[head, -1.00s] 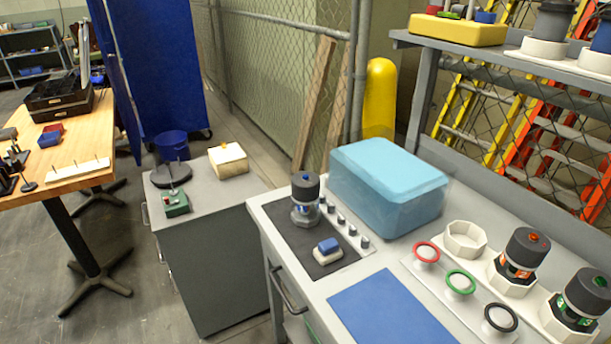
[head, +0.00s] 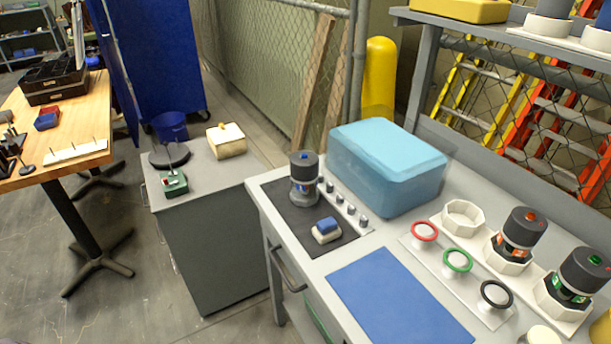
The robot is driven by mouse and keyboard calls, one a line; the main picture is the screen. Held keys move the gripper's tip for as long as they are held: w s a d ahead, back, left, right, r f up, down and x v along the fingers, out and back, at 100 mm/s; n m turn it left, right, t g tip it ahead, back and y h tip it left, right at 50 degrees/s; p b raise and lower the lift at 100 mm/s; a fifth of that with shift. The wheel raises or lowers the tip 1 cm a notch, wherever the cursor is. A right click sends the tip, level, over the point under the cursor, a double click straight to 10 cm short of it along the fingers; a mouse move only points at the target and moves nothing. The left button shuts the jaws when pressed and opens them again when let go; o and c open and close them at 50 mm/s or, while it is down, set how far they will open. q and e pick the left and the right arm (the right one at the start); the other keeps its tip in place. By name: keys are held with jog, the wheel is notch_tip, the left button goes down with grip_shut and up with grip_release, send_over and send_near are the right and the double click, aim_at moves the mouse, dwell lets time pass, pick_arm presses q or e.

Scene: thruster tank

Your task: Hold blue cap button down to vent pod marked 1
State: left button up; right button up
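A dark-capped pod (head: 304,180) with a small blue button (head: 304,155) on its cap stands upright on the black mat (head: 285,213) at the bench's left end. Its body shows some blue and clear parts; I cannot read a number on it. A blue-topped block on a white base (head: 327,232) lies on the same mat, in front of the pod. Two similar pods, one with an orange-red button (head: 519,232) and one with a green button (head: 584,275), stand in white octagonal holders at the right. Neither gripper is in view.
Several small grey knobs (head: 351,209) line the mat's right side. A light-blue box (head: 388,165) stands behind them. An empty white holder (head: 464,216) and red, green and black rings (head: 457,261) are right. A flat blue mat (head: 398,300) is clear.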

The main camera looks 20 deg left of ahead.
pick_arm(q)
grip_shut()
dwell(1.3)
